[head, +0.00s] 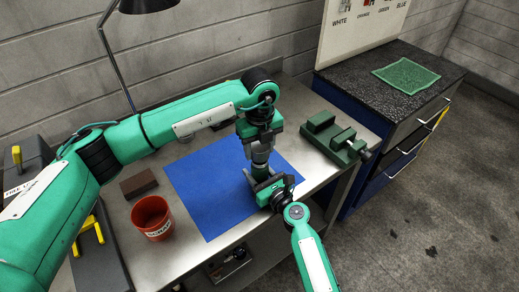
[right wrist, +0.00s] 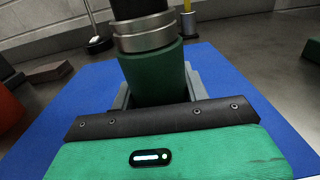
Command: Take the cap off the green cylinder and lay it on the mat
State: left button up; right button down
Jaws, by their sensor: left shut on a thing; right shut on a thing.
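The green cylinder (right wrist: 153,75) stands upright over the blue mat (head: 200,195), between the grey fingers of my right gripper (right wrist: 156,92), which is shut on its body. A silver ringed part with a dark section above it, apparently the cap (right wrist: 144,32), sits directly over the green body; I see no clear gap. My left gripper (head: 260,150) points down from above and is shut around the top part. In the head view my right gripper (head: 264,186) comes in from the front, low over the mat. The arms hide most of the cylinder there.
A red bin (head: 152,218) and a brown block (head: 138,183) stand left of the mat. A green vise (head: 335,138) sits at the table's right. A black-topped cabinet with a green mesh cloth (head: 406,76) is beyond. The mat's left part is clear.

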aim_at(260, 146)
pick_arm(q)
jog(key=shift+r, duration=1.5)
pick_arm(e)
jog(key=shift+f, duration=0.1)
jog(key=c, duration=0.6)
grip_release()
jog(key=shift+c, duration=0.2)
jog(key=shift+s, duration=0.1)
